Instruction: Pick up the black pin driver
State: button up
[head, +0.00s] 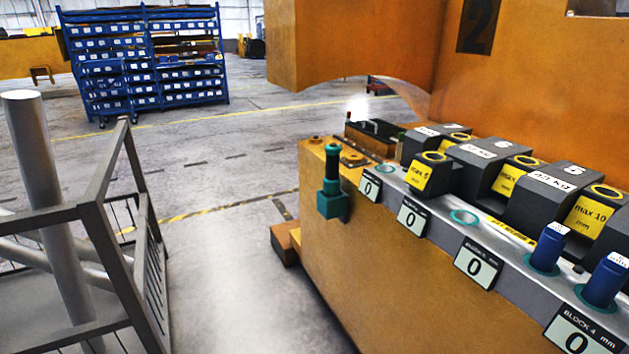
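An upright tool with a black handle (332,163), which looks like the black pin driver, sits in a teal holder (332,203). The holder is fixed to the front left end of the orange casting (400,265). The lower part of the tool is hidden inside the holder. My gripper is not in view, and nothing is seen touching the tool.
Dark blocks with yellow labels (432,174) line the casting's top, with blue pegs (548,247) and displays reading 0 (480,265) in front. A grey metal frame (125,220) stands left. Clear floor (215,250) lies between. A blue rack (145,65) stands far back.

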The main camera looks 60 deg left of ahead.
aim_at(332, 181)
jog(key=k+l+u, duration=0.15)
jog(key=u, duration=0.9)
jog(key=i+u, duration=0.1)
jog(key=u, duration=0.65)
jog(key=i+u, duration=0.1)
jog(key=u, duration=0.25)
jog(key=i+j, duration=1)
jog(key=i, duration=0.15)
